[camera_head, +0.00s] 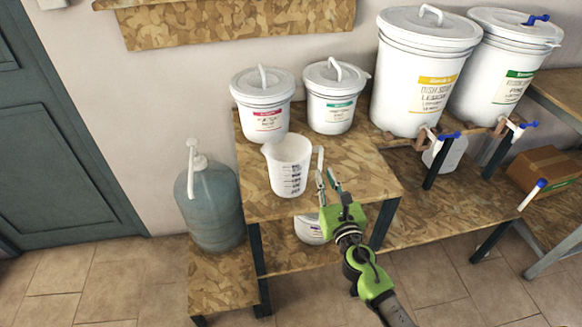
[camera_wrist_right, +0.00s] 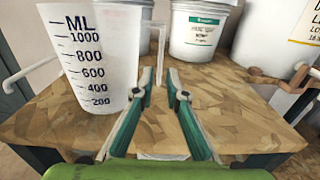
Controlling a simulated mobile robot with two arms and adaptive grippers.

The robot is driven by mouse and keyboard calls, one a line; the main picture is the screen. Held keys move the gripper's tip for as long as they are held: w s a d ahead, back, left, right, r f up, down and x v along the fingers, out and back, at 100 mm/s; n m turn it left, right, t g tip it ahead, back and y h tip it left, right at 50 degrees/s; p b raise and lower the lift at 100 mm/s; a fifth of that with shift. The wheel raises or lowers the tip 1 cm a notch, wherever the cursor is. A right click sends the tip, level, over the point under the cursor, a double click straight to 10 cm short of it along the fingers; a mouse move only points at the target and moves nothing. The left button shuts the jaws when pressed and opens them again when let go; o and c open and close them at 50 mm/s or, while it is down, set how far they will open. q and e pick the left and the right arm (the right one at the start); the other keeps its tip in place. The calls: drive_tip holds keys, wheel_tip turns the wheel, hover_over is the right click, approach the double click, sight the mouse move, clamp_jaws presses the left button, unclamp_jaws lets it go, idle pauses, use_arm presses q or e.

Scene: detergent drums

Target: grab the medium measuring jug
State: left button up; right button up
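A white translucent measuring jug (camera_head: 287,166) with dark volume marks stands upright on the upper wooden shelf, its handle facing right. In the right wrist view the jug (camera_wrist_right: 92,55) fills the upper left, with marks up to 1000 ML. My right gripper (camera_head: 326,181) is just right of the jug. In the wrist view its two fingers (camera_wrist_right: 161,77) are apart, with the jug's handle (camera_wrist_right: 161,45) showing at the gap between the tips. I cannot tell whether a finger touches the handle. My left gripper is not in view.
Two small lidded buckets (camera_head: 262,105) (camera_head: 333,98) stand behind the jug. Two large lidded drums (camera_head: 420,75) (camera_head: 508,65) with taps stand at right. A blue water bottle (camera_head: 210,205) stands at left on a lower step. A cardboard box (camera_head: 548,168) is at far right.

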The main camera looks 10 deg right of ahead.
sight(321, 168)
drive_tip(key=w, duration=0.5)
drive_tip(key=shift+w+a+f+b, duration=0.1)
drive_tip(key=shift+w+b, duration=0.2)
drive_tip(key=shift+w, duration=0.1)
drive_tip(key=shift+s, duration=0.1)
clamp_jaws()
